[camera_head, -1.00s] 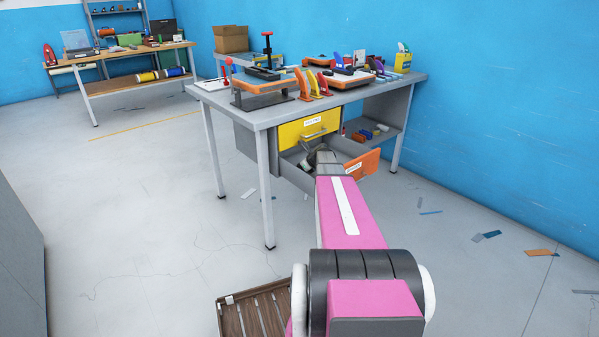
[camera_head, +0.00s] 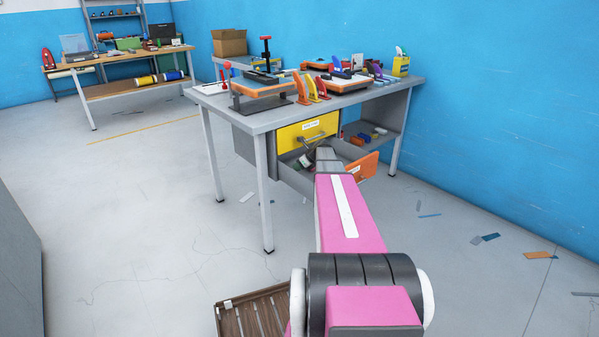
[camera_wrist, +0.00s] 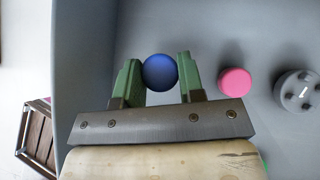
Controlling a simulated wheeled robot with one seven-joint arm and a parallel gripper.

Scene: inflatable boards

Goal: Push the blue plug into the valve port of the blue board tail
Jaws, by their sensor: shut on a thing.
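In the wrist view the blue plug (camera_wrist: 160,71) shows as a round blue ball shape between the two green fingers of my gripper (camera_wrist: 158,78). My gripper is shut on it, inside or just over the grey interior of an open drawer. In the head view my gripper is at the open lower drawer with the orange front (camera_head: 363,166), and the plug is hidden there. The blue board tail and its valve port cannot be made out; several coloured pieces stand on the workbench (camera_head: 262,122).
A pink round plug (camera_wrist: 235,81) and a grey round cap (camera_wrist: 297,91) lie right of my gripper in the drawer. The yellow drawer (camera_head: 308,132) above is closed. A red-handled press (camera_head: 265,60) and orange fins (camera_head: 312,88) stand on the bench. A wooden slatted crate (camera_head: 258,312) is on the floor.

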